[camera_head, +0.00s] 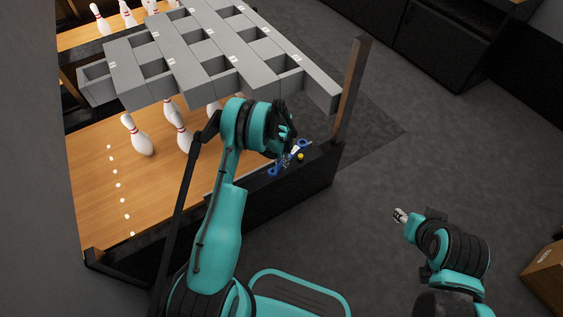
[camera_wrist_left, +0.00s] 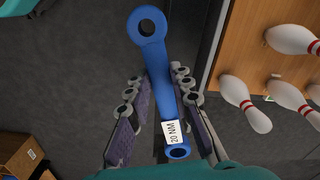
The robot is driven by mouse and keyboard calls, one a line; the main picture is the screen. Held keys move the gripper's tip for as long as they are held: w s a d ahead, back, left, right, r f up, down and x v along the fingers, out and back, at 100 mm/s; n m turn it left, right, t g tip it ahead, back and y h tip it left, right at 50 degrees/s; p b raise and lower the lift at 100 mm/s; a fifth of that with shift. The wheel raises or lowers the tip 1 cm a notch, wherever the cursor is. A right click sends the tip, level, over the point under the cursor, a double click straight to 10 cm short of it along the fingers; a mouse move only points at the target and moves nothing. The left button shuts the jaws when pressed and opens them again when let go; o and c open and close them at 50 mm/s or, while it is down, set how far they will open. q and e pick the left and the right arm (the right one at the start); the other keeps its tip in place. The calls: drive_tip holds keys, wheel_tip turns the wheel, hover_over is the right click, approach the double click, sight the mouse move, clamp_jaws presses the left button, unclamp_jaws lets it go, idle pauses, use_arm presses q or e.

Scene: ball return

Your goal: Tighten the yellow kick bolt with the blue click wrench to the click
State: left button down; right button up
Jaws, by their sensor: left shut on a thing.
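The blue click wrench (camera_head: 274,170) is in my left gripper (camera_head: 287,151), over the dark side wall of the lane. In the left wrist view the wrench (camera_wrist_left: 160,70) lies lengthwise between the pads of my left gripper (camera_wrist_left: 162,97). It has a ring at each end and a white "20 NM" label. The yellow kick bolt (camera_head: 300,156) shows as a small yellow spot close beside the wrench in the head view. I cannot tell whether they touch; the bolt does not show in the left wrist view. My right gripper (camera_head: 400,215) is away over the floor, too small to read.
White pins (camera_head: 138,136) stand on the wooden lane (camera_head: 95,190). A grey pin rack (camera_head: 190,45) hangs above them. A brown post (camera_head: 350,90) rises at the lane's corner. A cardboard box (camera_head: 545,275) is at the far right. The floor on the right is largely clear.

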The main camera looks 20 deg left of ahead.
use_arm(q)
drive_tip(key=shift+s+f, duration=0.15)
drive_tip(key=shift+s, duration=0.05)
drive_tip(key=shift+f+b, duration=0.25)
drive_tip(key=shift+b, duration=0.1)
drive_tip(key=shift+f, duration=3.75)
drive_tip(key=shift+a, duration=0.1)
drive_tip(key=a+m, duration=0.1)
drive_tip(key=w+a, duration=0.1)
drive_tip(key=a+m, duration=0.1)
drive_tip(key=shift+w+m, duration=0.25)
drive_tip(key=shift+m, duration=0.05)
drive_tip(key=w+a+m, duration=0.3)
drive_tip(key=m, duration=0.1)
drive_tip(key=shift+w+a, duration=0.3)
